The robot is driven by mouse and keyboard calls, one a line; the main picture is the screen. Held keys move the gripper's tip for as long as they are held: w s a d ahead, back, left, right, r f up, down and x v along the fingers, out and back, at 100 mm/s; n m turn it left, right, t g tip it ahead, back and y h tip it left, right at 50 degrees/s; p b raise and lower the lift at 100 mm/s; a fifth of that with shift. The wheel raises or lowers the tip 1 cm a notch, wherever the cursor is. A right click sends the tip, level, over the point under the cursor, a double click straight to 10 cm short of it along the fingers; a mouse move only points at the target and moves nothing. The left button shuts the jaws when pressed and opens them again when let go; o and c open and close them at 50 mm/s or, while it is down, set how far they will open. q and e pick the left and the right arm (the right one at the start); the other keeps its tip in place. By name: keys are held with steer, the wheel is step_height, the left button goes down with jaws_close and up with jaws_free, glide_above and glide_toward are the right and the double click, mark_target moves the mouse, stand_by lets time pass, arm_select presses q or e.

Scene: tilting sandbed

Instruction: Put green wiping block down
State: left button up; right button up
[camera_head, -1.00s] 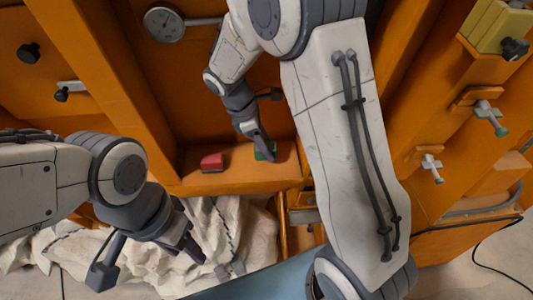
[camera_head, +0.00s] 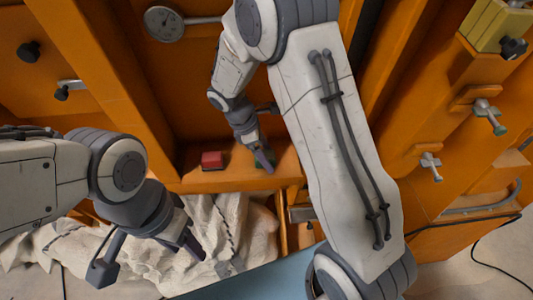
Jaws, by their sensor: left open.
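The green wiping block (camera_head: 259,164) is on the orange ledge near its right part, mostly hidden by my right gripper; I cannot tell whether it rests on the ledge or is held just above it. My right gripper (camera_head: 263,156) reaches down from above, with a dark finger across the block. Whether its fingers are closed on the block is hidden. My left gripper (camera_head: 146,250) is open and empty, fingers wide apart, in front of the pale rumpled material at the lower left.
A red block (camera_head: 212,160) sits on the orange ledge (camera_head: 226,183) left of the green block. Pale rumpled material (camera_head: 225,235) lies below the ledge. Clamps with knobs (camera_head: 489,114) stick out at the right. My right arm hides the middle.

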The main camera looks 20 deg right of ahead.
steer(key=v, duration=0.7)
steer(key=shift+r, duration=0.25)
steer(key=s+a+r+m+y, duration=0.1)
steer(key=s+a+m, duration=0.1)
steer(key=s, duration=0.6)
steer(key=s+a+r+m+y, duration=0.1)
steer(key=s+a+m+y, duration=0.1)
steer(key=s+a, duration=0.3)
steer(key=s+a+r+m+t+y, duration=0.1)
steer(key=s+a+r+m+y, duration=0.1)
steer(key=s, duration=0.9)
steer(key=shift+s+a+m, duration=0.2)
steer(key=shift+a+m, duration=0.6)
steer(key=shift+a, duration=0.45)
steer(key=shift+r, duration=0.1)
